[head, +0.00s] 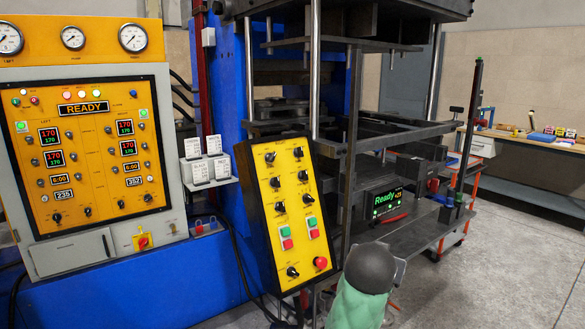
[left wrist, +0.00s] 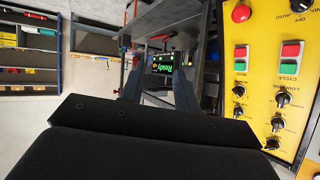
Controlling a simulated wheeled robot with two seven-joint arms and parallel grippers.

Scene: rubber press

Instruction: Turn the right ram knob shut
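The yellow control panel (head: 290,220) stands tilted in front of the press. It has two columns of black knobs, green and red buttons and a red mushroom button (head: 320,263). The knob labels are too small to read in the head view, so I cannot tell which is the right ram knob. In the left wrist view the panel (left wrist: 262,75) appears upside down at the right, with its knobs lower right. My left gripper (left wrist: 158,80) has its two fingers apart, with nothing between them, left of the panel there. My right gripper is not seen.
A grey-and-yellow cabinet (head: 85,150) with gauges and displays stands left. The blue-and-black press (head: 240,80) is behind the panel. A small "Ready" screen (head: 387,202) sits right of it. A workbench (head: 535,145) is far right. Open floor (head: 490,270) lies lower right.

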